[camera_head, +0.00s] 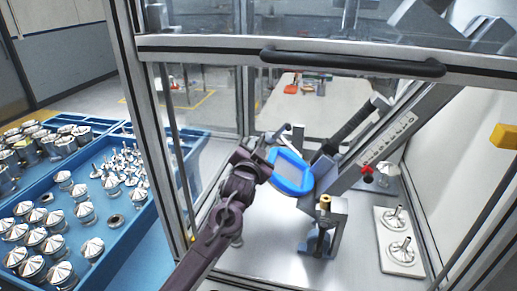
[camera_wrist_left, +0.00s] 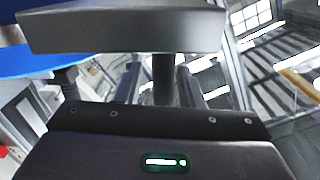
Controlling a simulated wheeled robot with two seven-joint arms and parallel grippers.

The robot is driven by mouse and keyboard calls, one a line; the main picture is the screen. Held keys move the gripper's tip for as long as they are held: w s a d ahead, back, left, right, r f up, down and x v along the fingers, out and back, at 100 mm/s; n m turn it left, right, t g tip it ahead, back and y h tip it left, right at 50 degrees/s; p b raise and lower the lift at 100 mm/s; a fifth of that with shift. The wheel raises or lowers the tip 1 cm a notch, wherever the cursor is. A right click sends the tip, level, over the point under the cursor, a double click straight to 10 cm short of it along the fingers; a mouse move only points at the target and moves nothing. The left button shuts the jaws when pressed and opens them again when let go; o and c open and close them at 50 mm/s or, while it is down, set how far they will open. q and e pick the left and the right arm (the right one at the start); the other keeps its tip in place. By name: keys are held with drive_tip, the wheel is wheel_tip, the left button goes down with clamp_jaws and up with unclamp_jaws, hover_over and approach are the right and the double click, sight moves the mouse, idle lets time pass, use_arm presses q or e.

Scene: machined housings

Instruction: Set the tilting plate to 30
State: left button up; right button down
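The tilting plate (camera_head: 290,172) is a bright blue frame with a grey middle, seen tilted inside the glazed cabinet. My dark left arm reaches in from below, and my left gripper (camera_head: 268,160) is at the plate's left edge. I cannot tell whether it touches. In the left wrist view, a blue part (camera_wrist_left: 35,63) shows at the upper left, behind a wide grey block (camera_wrist_left: 120,30) across the top. The fingertips are not clear, so open or shut cannot be told. A pale marked strip (camera_head: 388,140) lies along the slanted grey arm; its markings are unreadable. My right gripper is out of view.
The cabinet's front bar with a black handle (camera_head: 352,62) crosses above. A grey stand with a brass top (camera_head: 324,202) is right of the gripper. A white plate with metal parts (camera_head: 410,263) lies at right. Blue trays (camera_head: 122,222) of metal parts stand left, outside the cabinet.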

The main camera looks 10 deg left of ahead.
use_arm(q)
drive_tip(key=shift+s+f, duration=0.15)
drive_tip(key=shift+s, duration=0.05)
drive_tip(key=s+b, duration=0.3)
drive_tip(key=s, duration=0.4)
drive_tip(key=shift+s+a, duration=0.15)
drive_tip(key=shift+s, duration=0.1)
